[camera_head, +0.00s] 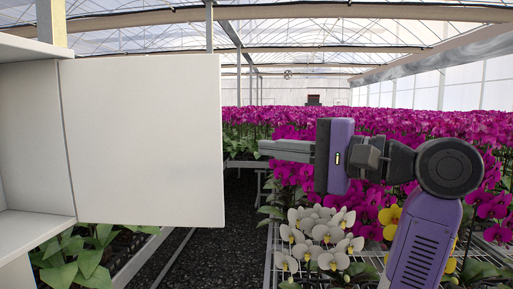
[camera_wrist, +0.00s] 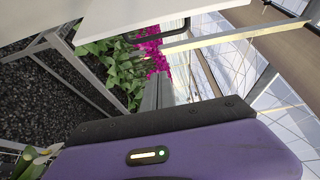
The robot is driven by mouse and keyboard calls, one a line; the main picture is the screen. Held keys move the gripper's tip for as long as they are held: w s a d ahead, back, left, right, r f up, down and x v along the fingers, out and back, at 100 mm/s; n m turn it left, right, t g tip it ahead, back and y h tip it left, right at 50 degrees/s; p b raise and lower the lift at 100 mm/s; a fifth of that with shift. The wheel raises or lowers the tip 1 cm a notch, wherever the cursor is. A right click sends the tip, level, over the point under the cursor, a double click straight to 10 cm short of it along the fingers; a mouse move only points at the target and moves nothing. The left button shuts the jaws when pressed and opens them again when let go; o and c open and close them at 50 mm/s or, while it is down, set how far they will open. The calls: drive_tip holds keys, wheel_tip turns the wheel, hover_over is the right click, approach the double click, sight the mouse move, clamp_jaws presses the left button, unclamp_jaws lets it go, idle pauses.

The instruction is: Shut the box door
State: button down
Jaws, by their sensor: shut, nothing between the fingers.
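The white box (camera_head: 30,135) stands at the left edge of the head view, and part of its open inside shows. Its flat white door (camera_head: 145,140) stands open, reaching out to the right from the box's side. My gripper (camera_head: 262,149) is right of the door's free edge, with its fingers pointing left and a gap in the picture between them. The fingers are shut and empty. In the wrist view, a white panel (camera_wrist: 125,14), apparently the door, crosses the top, with a dark handle-like bar (camera_wrist: 158,36) at its edge. The finger tips (camera_wrist: 158,88) show only partly there.
Magenta orchids (camera_head: 410,125) fill benches behind and below my arm. White orchids (camera_head: 320,237) and yellow ones (camera_head: 390,215) stand in front of them on a wire bench. A dark gravel aisle (camera_head: 215,240) runs between the benches. Metal posts and roof beams stand behind.

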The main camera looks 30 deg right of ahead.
drive_tip(key=w+a+p, duration=0.2)
drive_tip(key=w+a, duration=0.2)
drive_tip(key=a, duration=0.2)
drive_tip(key=shift+w+a, duration=0.35)
drive_tip(key=shift+a, duration=0.05)
idle(0.3)
